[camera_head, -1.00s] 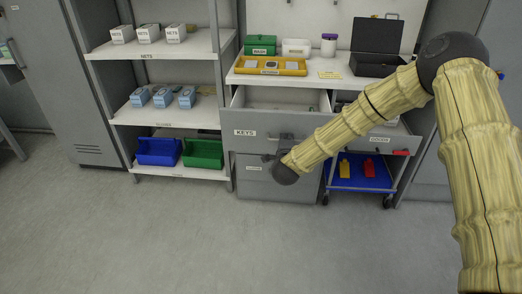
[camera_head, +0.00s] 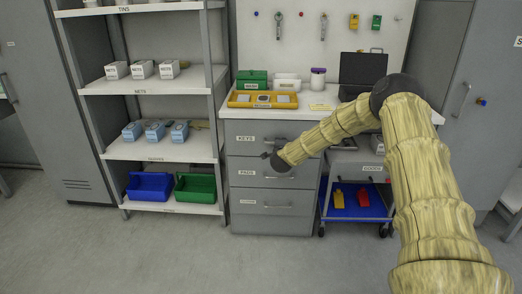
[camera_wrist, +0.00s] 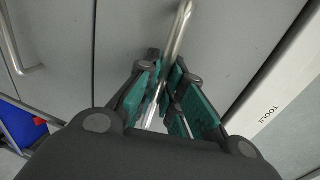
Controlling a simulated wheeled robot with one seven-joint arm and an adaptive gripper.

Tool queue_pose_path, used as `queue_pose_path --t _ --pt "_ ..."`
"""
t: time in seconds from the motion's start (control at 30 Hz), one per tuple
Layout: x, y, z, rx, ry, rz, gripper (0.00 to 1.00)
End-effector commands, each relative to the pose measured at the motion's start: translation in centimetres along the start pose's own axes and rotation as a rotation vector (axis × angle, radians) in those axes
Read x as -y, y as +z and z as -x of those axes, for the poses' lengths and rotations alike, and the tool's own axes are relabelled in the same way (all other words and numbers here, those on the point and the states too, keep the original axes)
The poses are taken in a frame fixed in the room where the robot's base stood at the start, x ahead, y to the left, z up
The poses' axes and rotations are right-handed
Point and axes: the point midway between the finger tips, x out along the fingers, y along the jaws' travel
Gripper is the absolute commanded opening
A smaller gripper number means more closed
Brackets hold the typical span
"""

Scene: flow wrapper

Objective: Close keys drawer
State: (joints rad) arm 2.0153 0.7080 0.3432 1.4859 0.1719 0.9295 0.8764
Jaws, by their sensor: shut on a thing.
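The keys drawer (camera_head: 247,132) is the top drawer of the grey cabinet, and its front is flush with the drawers below. My gripper (camera_head: 270,154) is at this drawer's front, partly hidden behind my wrist. In the wrist view my gripper (camera_wrist: 168,95) has its green-padded fingers closed around a metal bar handle (camera_wrist: 178,35). The grey drawer front shows on both sides of the handle.
Below are the pads drawer (camera_head: 247,172) and another closed drawer (camera_head: 247,201). A yellow tray (camera_head: 240,99) and an open black case (camera_head: 362,68) stand on the worktop. A shelf unit (camera_head: 160,150) is at left, a trolley with a blue lower tray (camera_head: 350,213) at right.

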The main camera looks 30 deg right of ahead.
Motion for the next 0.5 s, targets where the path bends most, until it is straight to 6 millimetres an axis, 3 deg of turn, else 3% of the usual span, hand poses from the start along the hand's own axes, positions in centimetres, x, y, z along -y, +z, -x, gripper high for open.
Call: queue_pose_path --t 0.17,0.5 --pt "0.1 -1.7 -0.8 -0.015 0.001 -0.003 0.00" --pt "0.4 -1.8 -1.0 -0.017 -0.004 -0.003 0.00"
